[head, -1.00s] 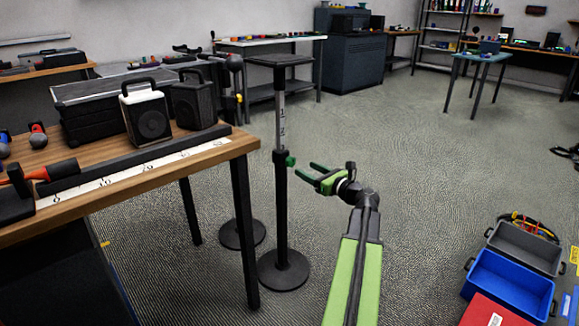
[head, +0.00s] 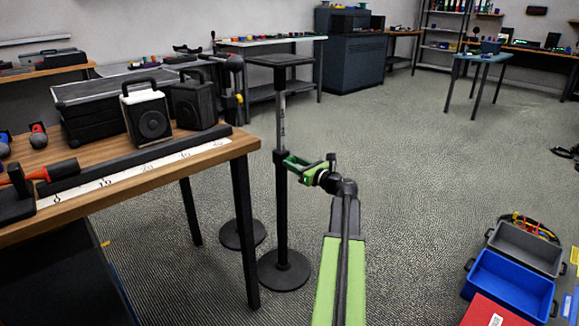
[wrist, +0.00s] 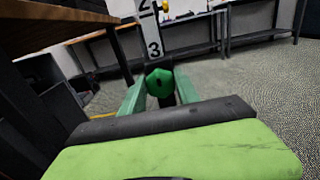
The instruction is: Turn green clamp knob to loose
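The green clamp knob (wrist: 160,82) sits on the collar of a black upright stand (head: 281,220), just under the numbered grey inner pole (wrist: 151,38). In the wrist view it shows face-on with a dark spot in its middle. My gripper (head: 292,163) reaches the stand from the right in the head view. Its two green fingers are apart, one on each side of the knob (wrist: 159,92). A narrow gap shows on the left; contact on the right is hard to tell. In the head view the fingers largely hide the knob.
A wooden workbench (head: 235,148) with speakers and a ruler strip stands left of the stand. A second round base (head: 238,236) is on the floor behind. Blue (head: 512,285) and grey (head: 527,250) bins lie at lower right.

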